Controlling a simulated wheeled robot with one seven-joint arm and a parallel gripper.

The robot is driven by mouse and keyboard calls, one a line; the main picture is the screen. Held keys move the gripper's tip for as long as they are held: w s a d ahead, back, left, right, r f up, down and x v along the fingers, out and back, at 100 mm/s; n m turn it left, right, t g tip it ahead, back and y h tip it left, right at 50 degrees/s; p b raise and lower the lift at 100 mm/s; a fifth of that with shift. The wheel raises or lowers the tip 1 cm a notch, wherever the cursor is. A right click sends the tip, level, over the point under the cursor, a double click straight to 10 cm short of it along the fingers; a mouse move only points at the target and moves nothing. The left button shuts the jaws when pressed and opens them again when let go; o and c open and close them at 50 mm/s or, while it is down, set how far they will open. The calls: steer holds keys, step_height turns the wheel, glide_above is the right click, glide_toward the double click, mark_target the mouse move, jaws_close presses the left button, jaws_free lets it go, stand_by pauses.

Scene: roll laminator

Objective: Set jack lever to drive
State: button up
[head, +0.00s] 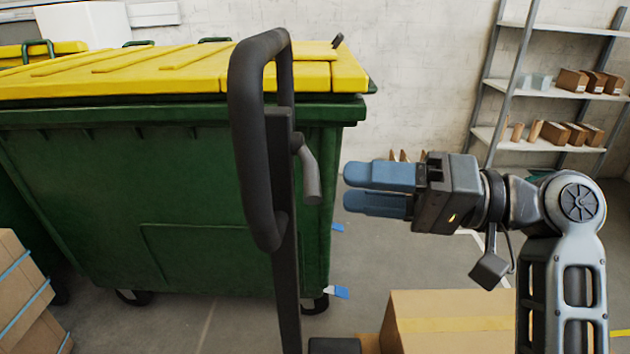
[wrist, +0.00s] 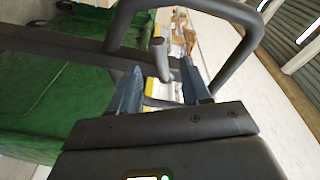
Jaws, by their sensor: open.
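The jack handle (head: 258,190) is a dark upright loop on a post (head: 287,285), left of centre in the head view. A grey jack lever (head: 311,180) sticks out from the right side of the post and hangs down. My gripper (head: 346,188) is just right of the lever, with blue fingers pointing left at it. The fingers are apart and empty. In the wrist view the lever (wrist: 160,58) shows between the two fingers, seemingly beyond their tips, and the handle loop (wrist: 246,18) arches around that area. No contact with the lever is visible.
A green bin (head: 190,200) with a yellow lid stands behind the handle. A cardboard box (head: 450,320) is low in front, below my gripper. More boxes (head: 20,290) stand at the left. A shelf rack (head: 545,85) is at the back right.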

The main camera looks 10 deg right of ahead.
mark_target(311, 184)
steer(key=x, duration=0.6)
steer(key=shift+w+a, duration=0.1)
steer(key=shift+a, duration=0.2)
steer(key=shift+c, duration=0.2)
jaws_close()
